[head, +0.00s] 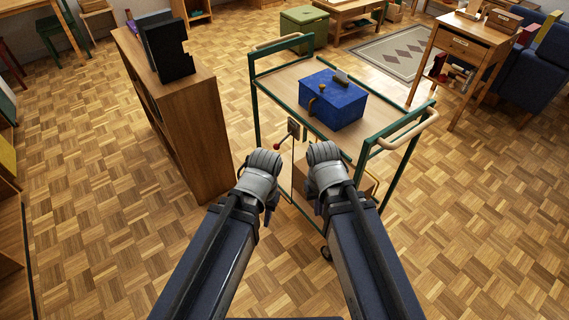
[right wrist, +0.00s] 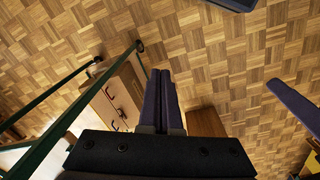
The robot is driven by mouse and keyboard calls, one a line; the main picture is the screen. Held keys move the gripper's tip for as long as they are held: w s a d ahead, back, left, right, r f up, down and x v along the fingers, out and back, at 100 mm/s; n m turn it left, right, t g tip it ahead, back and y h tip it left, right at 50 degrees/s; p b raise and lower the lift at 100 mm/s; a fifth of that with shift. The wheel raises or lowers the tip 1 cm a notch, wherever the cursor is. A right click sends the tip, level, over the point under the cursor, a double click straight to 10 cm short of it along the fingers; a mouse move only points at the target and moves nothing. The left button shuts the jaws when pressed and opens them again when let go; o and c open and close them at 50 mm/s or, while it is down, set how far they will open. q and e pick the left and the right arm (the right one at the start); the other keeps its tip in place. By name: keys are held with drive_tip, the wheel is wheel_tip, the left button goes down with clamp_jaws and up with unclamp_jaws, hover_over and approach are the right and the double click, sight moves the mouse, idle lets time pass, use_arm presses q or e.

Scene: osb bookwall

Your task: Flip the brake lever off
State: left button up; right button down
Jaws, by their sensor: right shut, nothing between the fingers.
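The brake lever (head: 277,147) shows as a red knob on a short rod at the near left side of the cart (head: 283,85). It slants down and left from a small grey plate (head: 293,127). My right gripper (head: 318,209) points down beside the cart's near side, mostly hidden behind its wrist. In the right wrist view its two dark fingers (right wrist: 166,95) are together with nothing between them. My left gripper (head: 268,216) hangs below its wrist, just below the lever in the picture, and its fingers are mostly hidden. I see no contact with the lever.
A blue box (head: 333,100) sits on the cart's top. A wooden bookcase (head: 175,110) with a black object (head: 167,48) on top stands left of the cart. A wooden side table (head: 462,48) stands at the right. The parquet floor between bookcase and cart is clear.

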drive_tip(key=w+d+f+m+t+b, duration=0.1)
drive_tip(key=w+f+m+b, duration=0.15)
drive_tip(key=f+b, duration=0.65)
drive_tip(key=w+d+f+m+t+y+b, duration=0.15)
drive_tip(key=w+f+b, duration=0.25)
drive_tip(key=f+b, duration=0.45)
drive_tip(key=w+f+m+t+b, duration=0.2)
drive_tip(key=w+f+b, duration=0.1)
drive_tip(key=f+b, duration=0.55)
drive_tip(key=w+a+r+m+t+y, duration=0.1)
drive_tip(key=w+a+r+m+t, duration=0.2)
drive_tip(key=w+r+m+t, duration=0.2)
drive_tip(key=w+a+r+m+t+y+b, duration=0.1)
drive_tip(key=w+a+r+m+t, duration=0.3)
drive_tip(key=w+r+m, duration=0.5)
drive_tip(key=w+m+t, duration=0.2)
drive_tip(key=shift+w+r+m, duration=0.15)
drive_tip(key=shift+r+m, duration=0.1)
drive_tip(key=shift+m, duration=0.05)
